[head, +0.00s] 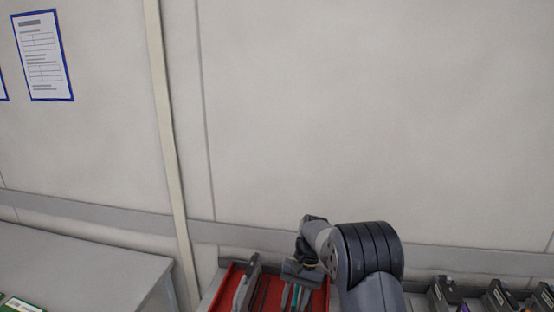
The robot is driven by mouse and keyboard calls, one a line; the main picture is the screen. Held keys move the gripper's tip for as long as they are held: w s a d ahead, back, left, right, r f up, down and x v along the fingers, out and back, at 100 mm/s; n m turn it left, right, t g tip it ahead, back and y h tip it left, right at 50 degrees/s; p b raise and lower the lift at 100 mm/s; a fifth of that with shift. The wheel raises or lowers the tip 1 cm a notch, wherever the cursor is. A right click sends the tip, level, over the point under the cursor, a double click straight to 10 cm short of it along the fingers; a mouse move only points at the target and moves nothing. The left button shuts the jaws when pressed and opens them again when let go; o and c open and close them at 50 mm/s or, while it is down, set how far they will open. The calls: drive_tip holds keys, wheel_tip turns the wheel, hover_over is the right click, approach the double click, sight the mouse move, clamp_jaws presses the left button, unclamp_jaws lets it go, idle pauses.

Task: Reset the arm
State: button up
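My arm rises from the bottom of the head view and bends over at a dark ribbed joint. My gripper (293,292) hangs below the wrist, pointing down over a red tray (221,297). Its grey body shows, but the fingertips are small and cut off by the lower edge of the picture. Narrow teal and pale strips show just under it, and I cannot tell whether they are parts of the gripper or things in the tray. Whether anything is held cannot be seen.
The red tray has dark and grey upright dividers (246,281). Several dark bins (443,294) stand at the lower right. A grey table (75,268) is at the lower left, with a green item (20,304) on it. Behind is a plain wall with a blue-framed sheet (43,55).

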drive_tip(key=shift+s, duration=0.25)
drive_tip(key=shift+w+r, duration=0.1)
drive_tip(key=shift+w+d+r, duration=0.1)
drive_tip(key=shift+w+r, duration=0.05)
drive_tip(key=shift+w, duration=0.25)
drive_tip(key=v, duration=1)
drive_tip(key=x, duration=1)
drive_tip(key=shift+s+f+p, duration=0.2)
drive_tip(key=shift+f+p, duration=0.1)
drive_tip(key=s+b, duration=0.2)
drive_tip(key=shift+s+a, duration=0.35)
drive_tip(key=shift+w+r+p, duration=0.1)
drive_tip(key=shift+r+p, duration=0.3)
drive_tip(key=shift+r, duration=0.25)
